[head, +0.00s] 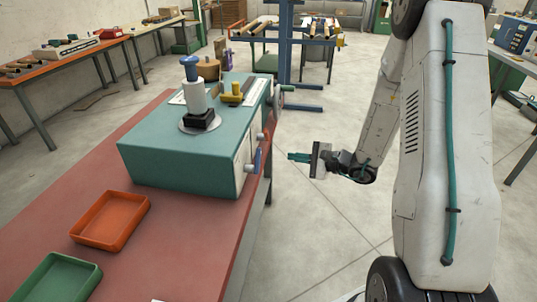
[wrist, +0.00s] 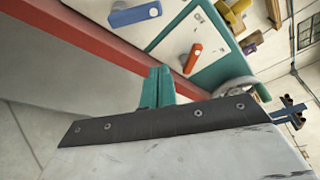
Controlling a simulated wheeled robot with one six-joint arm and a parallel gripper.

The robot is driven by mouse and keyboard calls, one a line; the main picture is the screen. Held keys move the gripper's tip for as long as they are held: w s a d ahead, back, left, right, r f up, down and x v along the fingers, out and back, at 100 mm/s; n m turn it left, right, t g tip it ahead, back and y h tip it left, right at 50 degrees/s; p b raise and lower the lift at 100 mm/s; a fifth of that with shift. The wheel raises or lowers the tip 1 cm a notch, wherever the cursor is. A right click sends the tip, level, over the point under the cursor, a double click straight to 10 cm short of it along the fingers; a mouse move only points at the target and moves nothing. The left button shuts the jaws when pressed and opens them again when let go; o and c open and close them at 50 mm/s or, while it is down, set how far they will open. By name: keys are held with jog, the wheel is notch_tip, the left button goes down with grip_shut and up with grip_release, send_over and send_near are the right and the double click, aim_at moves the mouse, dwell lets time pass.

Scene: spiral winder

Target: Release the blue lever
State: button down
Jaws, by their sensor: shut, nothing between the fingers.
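The blue lever (head: 257,160) is on the side panel of the teal machine box (head: 160,165), low near its front corner. In the wrist view the blue lever (wrist: 135,14) lies at the top edge, with a pale round end at its right. My gripper (head: 290,157) is shut and empty, in the air to the right of the lever and apart from it. In the wrist view the teal fingers of my gripper (wrist: 158,82) are together, below the panel. An orange-red lever (wrist: 192,58) sits on the panel to the right of the blue one.
The machine stands on a red-topped table (head: 165,225) with an orange tray (head: 90,240) and a green tray (head: 37,290). A handwheel (head: 279,97) sticks out from the machine's far side. Open floor lies right of the table. Benches with tools stand behind.

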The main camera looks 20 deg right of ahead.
aim_at(258, 161)
jog(key=w+a, duration=0.4)
jog(key=a, duration=0.4)
jog(key=shift+w+r, duration=0.2)
jog(key=shift+w, duration=0.1)
dwell(0.4)
